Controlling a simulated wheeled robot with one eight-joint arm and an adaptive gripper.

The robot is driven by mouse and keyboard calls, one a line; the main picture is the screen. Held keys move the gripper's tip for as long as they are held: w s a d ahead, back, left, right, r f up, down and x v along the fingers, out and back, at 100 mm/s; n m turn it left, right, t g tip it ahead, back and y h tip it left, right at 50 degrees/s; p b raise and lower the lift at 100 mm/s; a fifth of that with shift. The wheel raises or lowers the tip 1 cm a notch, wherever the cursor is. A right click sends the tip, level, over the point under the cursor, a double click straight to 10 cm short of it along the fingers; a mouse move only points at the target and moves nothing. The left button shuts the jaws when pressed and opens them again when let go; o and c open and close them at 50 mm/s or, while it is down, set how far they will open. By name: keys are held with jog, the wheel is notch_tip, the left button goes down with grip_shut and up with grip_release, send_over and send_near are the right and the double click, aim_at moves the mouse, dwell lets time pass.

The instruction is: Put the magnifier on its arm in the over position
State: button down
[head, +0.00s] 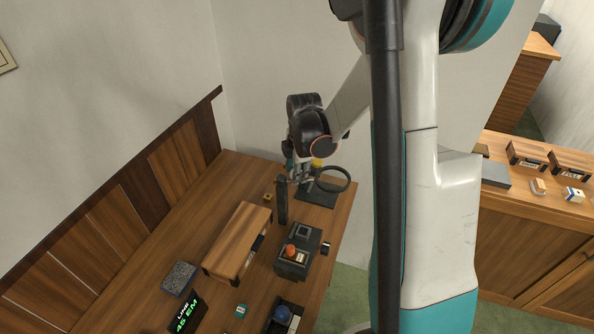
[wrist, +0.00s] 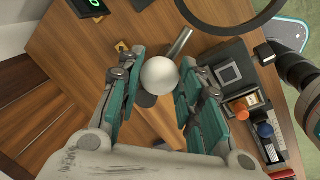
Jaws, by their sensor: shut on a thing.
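The magnifier (head: 334,180) is a dark ring at the far right end of the table, beyond the caster machine. Its ring also shows cut off at the top of the wrist view (wrist: 228,27), with a metal rod (wrist: 181,43) between it and a white ball knob (wrist: 159,75). My gripper (head: 299,180) is at the ring's left in the head view. In the wrist view my gripper (wrist: 160,92) has its fingers on both sides of the white knob, shut on it. A dark upright post (head: 281,201) stands just below my gripper. The ring is apart from the machine.
The black caster machine (head: 297,250) has an orange knob (wrist: 245,101). A wooden shelf box (head: 238,240), a grey speckled block (head: 180,278) and a green-lettered display (head: 187,314) stand on the table. A small brass piece (wrist: 122,46) lies near the post. A wall borders the left.

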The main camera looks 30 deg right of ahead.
aim_at(284, 182)
jog(key=shift+s, duration=0.1)
jog(key=m+b, duration=0.1)
jog(key=s+a+m+b, duration=0.1)
jog(key=m, duration=0.1)
jog(key=shift+f+m+h, duration=0.1)
jog(key=shift+m+h, duration=0.2)
jog(key=a+m+b, duration=0.1)
jog(key=m, duration=0.2)
jog(key=a+m+g+b, duration=0.1)
jog(key=m, duration=0.2)
jog(key=s+a+m+h+b, duration=0.1)
jog(key=m, duration=0.1)
jog(key=shift+s+a+m+g, duration=0.1)
jog(key=shift+a+m+g, duration=0.2)
jog(key=shift+m, duration=0.1)
jog(key=shift+a+m+b, duration=0.2)
jog(key=shift+a+m, duration=0.05)
jog(key=shift+m, duration=0.4)
jog(key=shift+a+m+b, duration=0.15)
jog(key=shift+a+m, duration=0.05)
jog(key=shift+m, duration=0.45)
jog(key=c, duration=1.1)
grip_release()
